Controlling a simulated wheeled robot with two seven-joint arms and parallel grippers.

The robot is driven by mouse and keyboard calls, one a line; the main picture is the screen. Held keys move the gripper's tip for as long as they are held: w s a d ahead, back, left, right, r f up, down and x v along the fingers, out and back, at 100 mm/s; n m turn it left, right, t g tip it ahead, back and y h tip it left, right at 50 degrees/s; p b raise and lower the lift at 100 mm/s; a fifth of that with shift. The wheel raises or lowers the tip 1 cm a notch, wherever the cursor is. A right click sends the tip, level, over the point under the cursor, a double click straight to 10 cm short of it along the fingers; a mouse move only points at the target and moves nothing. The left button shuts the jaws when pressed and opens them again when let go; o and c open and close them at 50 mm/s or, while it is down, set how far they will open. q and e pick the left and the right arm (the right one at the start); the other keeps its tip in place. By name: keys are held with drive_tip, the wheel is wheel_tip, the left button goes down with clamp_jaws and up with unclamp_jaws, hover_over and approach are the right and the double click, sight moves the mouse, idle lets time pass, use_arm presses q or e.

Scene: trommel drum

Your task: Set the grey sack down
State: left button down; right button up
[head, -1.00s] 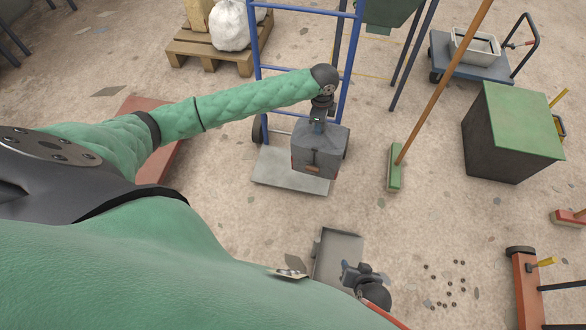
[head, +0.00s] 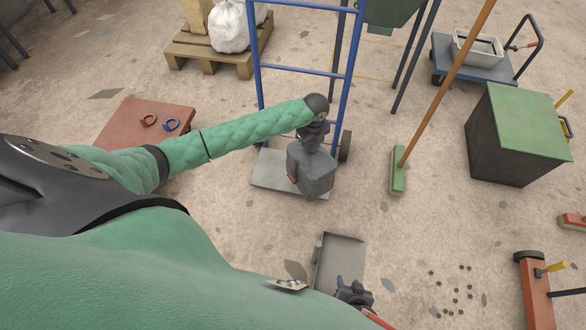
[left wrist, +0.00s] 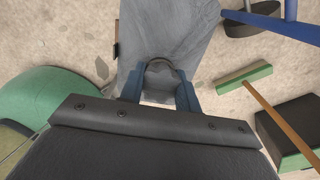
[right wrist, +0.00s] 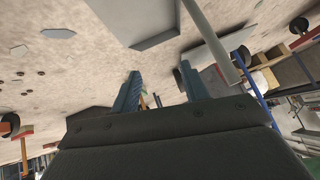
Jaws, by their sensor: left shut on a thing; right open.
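The grey sack (head: 312,170) hangs from my left gripper (head: 318,130) over the toe plate of the blue hand truck (head: 270,177). It looks turned at an angle to the plate. I cannot tell whether its bottom touches the plate. In the left wrist view the sack (left wrist: 168,40) fills the upper middle, and my left gripper (left wrist: 160,92) is shut on its top loop. My right gripper (head: 352,290) is open and empty, low in the head view beside a grey dustpan (head: 340,262). Its two fingers (right wrist: 158,95) stand apart in the right wrist view.
A broom with a green head (head: 398,170) stands right of the hand truck. A green-topped box (head: 515,125) and a blue cart (head: 465,62) are farther right. A pallet (head: 212,52) with a white sack lies behind. A red platform (head: 145,115) is at left. Small bits lie on the floor.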

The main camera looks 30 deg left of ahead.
sight(292, 142)
use_arm(q)
drive_tip(key=w+a+f, duration=0.1)
drive_tip(key=a, duration=0.1)
drive_tip(key=w+a+f, duration=0.1)
drive_tip(key=a+f, duration=0.1)
drive_tip(key=a, duration=0.1)
drive_tip(key=w+a+f+b, duration=0.1)
drive_tip(key=w+a+f, duration=0.1)
drive_tip(key=a, duration=0.1)
drive_tip(key=shift+f, duration=0.2)
drive_tip(key=f, duration=0.1)
drive_tip(key=a+f, duration=0.1)
drive_tip(key=f, duration=0.1)
drive_tip(key=w+a+f+b, duration=0.1)
drive_tip(key=f, duration=0.1)
drive_tip(key=shift+a+f, duration=0.2)
drive_tip(key=shift+f, duration=0.05)
use_arm(e)
drive_tip(key=w+a+r+t, duration=0.1)
drive_tip(key=w+r+t, duration=0.2)
drive_tip(key=w+r, duration=0.4)
drive_tip(key=shift+w+t+y, duration=0.2)
drive_tip(key=shift+t+y, duration=0.1)
use_arm(q)
drive_tip(key=shift+f, duration=0.1)
drive_tip(key=c, duration=1)
unclamp_jaws()
